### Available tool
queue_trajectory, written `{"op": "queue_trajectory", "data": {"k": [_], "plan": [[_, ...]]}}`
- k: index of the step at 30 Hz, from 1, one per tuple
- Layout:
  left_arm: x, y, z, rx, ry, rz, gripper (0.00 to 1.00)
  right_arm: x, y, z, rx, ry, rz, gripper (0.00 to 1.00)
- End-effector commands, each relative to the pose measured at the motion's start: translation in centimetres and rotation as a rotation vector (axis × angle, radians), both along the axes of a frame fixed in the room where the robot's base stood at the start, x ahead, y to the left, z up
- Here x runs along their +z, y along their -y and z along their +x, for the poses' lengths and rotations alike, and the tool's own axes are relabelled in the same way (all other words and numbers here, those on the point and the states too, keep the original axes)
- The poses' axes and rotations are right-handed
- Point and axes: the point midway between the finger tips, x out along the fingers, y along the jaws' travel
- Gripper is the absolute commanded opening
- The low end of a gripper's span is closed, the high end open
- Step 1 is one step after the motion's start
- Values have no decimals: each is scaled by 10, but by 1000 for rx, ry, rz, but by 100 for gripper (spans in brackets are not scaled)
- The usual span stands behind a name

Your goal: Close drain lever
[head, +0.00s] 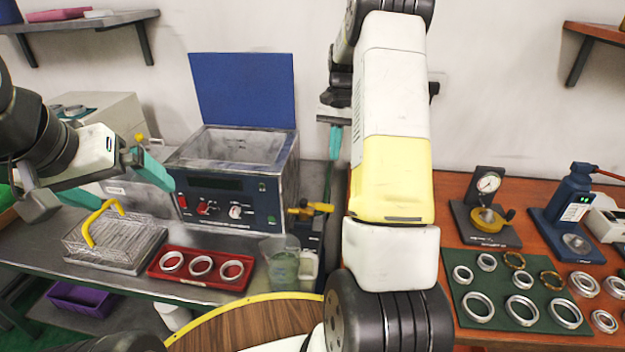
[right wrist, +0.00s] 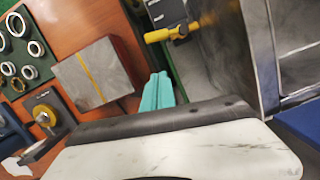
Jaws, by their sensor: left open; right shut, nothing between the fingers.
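The drain lever (head: 320,207) is a small yellow handle on a brass fitting at the lower right side of the cleaner (head: 230,205). It sticks out sideways to the right in the head view. In the right wrist view the yellow lever (right wrist: 158,36) lies just beyond the fingertips, beside the metal tank wall. My right gripper (head: 335,143) has teal fingers, shut and empty, above and behind the lever; they also show in the right wrist view (right wrist: 157,92), apart from it. My left gripper (head: 155,168) is open and empty at the cleaner's left side.
A wire basket (head: 112,238) with a yellow handle and a red tray (head: 200,283) of rings stand before the cleaner. A beaker (head: 283,264) stands under the drain side. A green mat (head: 500,325) with several rings lies on the right bench. The cleaner's blue lid (head: 243,88) stands open.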

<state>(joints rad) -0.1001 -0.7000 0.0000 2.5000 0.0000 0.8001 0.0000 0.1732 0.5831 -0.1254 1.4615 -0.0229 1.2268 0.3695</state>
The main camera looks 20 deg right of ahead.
Motion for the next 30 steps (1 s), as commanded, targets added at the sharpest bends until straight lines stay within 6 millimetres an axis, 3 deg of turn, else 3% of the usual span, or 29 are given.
{"op": "queue_trajectory", "data": {"k": [5,17,24,30], "plan": [[0,0,0,0,0,0,100,-18,-2,-3,0,-4,2,0],[0,0,0,0,0,0,100,-100,-11,-16,0,-4,1,0],[0,0,0,0,0,0,100,-112,-28,-38,2,-1,1,0],[0,0,0,0,0,0,100,-115,-32,-43,1,0,0,0]]}}
